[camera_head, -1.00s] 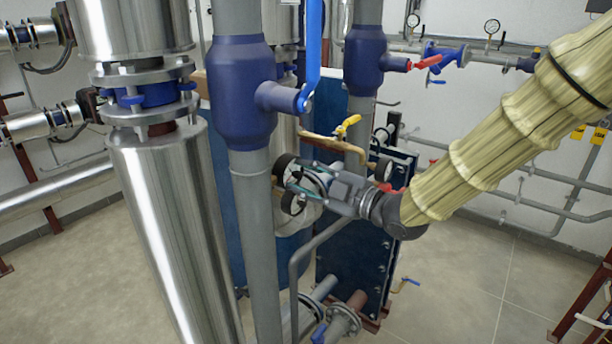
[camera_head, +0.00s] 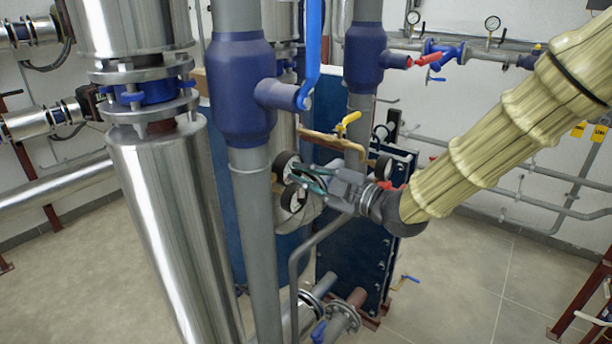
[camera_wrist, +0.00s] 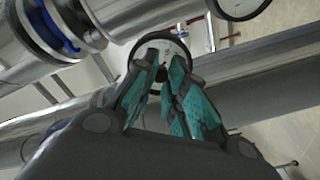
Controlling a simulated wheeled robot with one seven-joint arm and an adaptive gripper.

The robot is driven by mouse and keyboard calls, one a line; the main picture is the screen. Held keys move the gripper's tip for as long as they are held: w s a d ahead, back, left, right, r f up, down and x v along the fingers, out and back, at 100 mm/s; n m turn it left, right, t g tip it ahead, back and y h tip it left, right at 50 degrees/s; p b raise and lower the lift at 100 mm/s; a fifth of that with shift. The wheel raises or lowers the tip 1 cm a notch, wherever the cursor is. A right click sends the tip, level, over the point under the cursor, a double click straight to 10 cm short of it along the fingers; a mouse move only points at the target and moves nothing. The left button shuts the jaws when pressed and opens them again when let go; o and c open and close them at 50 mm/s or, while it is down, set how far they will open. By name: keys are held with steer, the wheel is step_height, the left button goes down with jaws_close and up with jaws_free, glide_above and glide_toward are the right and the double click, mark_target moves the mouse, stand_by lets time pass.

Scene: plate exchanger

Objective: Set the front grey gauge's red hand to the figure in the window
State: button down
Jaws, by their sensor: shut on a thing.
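The lower gauge (camera_head: 293,197) has a black rim and a pale face and sits just left of my gripper (camera_head: 304,184) in the head view. In the wrist view this gauge (camera_wrist: 183,42) is straight ahead, with its rim partly behind my fingers. My gripper (camera_wrist: 160,76) has its teal-padded fingertips closed in on a small dark knob (camera_wrist: 161,74) at the middle of the dial. The red hand and the window's figure cannot be made out; the fingers cover much of the face.
A second black-rimmed gauge (camera_head: 286,165) sits just above, close to my fingers. A grey vertical pipe (camera_head: 256,230) stands to the left, with a blue valve (camera_head: 238,90) above. A brass pipe with a yellow handle (camera_head: 348,121) runs just above my gripper.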

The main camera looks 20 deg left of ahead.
steer(key=shift+m, duration=0.5)
steer(key=m, duration=0.3)
steer(key=m+p, duration=0.1)
steer(key=m, duration=0.2)
steer(key=shift+r+m, duration=0.15)
steer(key=shift+m, duration=0.25)
steer(key=m+p, duration=0.1)
steer(key=m, duration=0.3)
steer(key=shift+m+p, duration=0.75)
steer(key=shift+m, duration=1.35)
steer(key=shift+w, duration=0.1)
steer(key=c, duration=1.4)
jaws_free()
